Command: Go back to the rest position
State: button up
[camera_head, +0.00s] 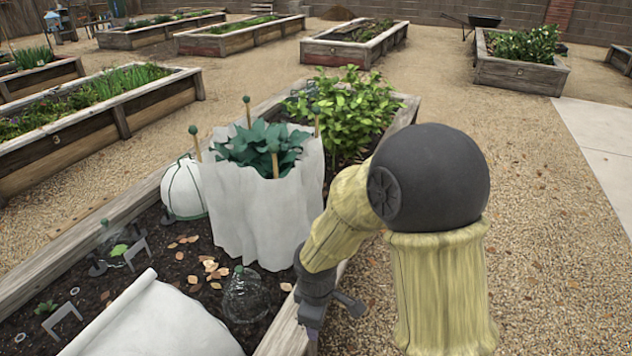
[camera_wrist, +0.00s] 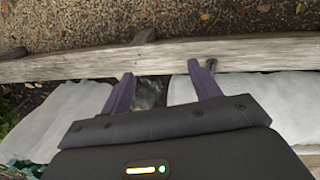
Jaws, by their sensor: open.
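My gripper (camera_wrist: 160,70) is open in the wrist view, its two dark fingers spread apart with nothing held between them. It is over the near raised bed, close to the weathered wooden bed edge (camera_wrist: 260,52). A dark, glassy patch shows between and beyond the fingers, too unclear to name. In the head view my yellow-sleeved arm bends down to the dark wrist at the right edge of the bed. The fingertips cannot be made out there.
The near bed holds a white fabric wrap (camera_head: 237,215) around a leafy plant, a white cloche (camera_head: 184,190), a clear cloche (camera_head: 247,297), a rolled white sheet (camera_head: 150,325) and a green bush (camera_head: 345,108). Open gravel (camera_head: 555,230) lies at the right.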

jog(key=s+d+r+m+t, duration=0.1)
jog(key=s+d+r+m, duration=0.25)
jog(key=d+m, duration=0.35)
jog(key=s+d+r+m, duration=0.2)
jog(key=d+r+m, duration=0.2)
jog(key=d+m, duration=0.4)
notch_tip(320, 180, up, 22)
jog(key=p, duration=2.1)
jog(key=shift+s+f, duration=0.15)
jog(key=shift+f, duration=0.1)
